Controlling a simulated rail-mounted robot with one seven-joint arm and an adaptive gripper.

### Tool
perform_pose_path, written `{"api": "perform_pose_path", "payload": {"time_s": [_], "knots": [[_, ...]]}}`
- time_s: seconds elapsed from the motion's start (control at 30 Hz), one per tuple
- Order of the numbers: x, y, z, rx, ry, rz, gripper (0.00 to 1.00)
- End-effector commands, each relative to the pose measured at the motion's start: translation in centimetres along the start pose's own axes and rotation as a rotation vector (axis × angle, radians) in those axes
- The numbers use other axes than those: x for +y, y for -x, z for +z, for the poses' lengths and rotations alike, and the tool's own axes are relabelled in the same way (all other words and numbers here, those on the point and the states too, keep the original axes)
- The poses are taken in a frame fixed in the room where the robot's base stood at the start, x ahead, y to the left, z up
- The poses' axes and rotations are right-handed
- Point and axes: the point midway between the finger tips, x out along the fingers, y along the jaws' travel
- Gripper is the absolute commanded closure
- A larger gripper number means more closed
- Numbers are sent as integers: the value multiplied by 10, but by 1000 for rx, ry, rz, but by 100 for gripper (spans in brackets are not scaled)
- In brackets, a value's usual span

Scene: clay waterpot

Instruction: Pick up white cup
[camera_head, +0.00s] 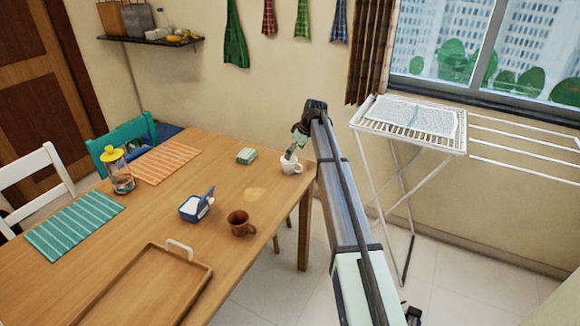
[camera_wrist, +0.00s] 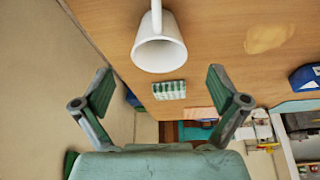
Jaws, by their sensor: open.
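The white cup (camera_head: 289,166) stands upright near the far right corner of the wooden table, with its handle to the right. In the wrist view the cup (camera_wrist: 158,50) is at the top centre, its open mouth towards my camera and its handle pointing to the top edge. My gripper (camera_head: 294,150) is just above and beside the cup's rim in the head view. In the wrist view my gripper (camera_wrist: 160,76) has its two fingers spread wide and nothing between them. The cup lies ahead of the fingertips. I cannot tell whether a finger touches it.
A green-striped block (camera_head: 246,156) lies left of the cup. A brown mug (camera_head: 240,223), a blue box with white contents (camera_head: 190,208) and a wooden tray (camera_head: 207,284) are nearer. A yellow-topped jar (camera_head: 121,177) stands further left. A drying rack (camera_head: 445,148) stands right of the table.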

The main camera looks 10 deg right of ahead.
Motion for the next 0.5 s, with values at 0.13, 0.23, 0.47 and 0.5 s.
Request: {"api": "perform_pose_path", "payload": {"time_s": [0.13,0.23,0.47,0.5], "knots": [[0,-22,-1,-1,0,-1,3],[0,-30,-1,0,1,0,3],[0,-39,0,-1,0,-1,3],[0,-43,-1,-1,0,-1,3]]}}
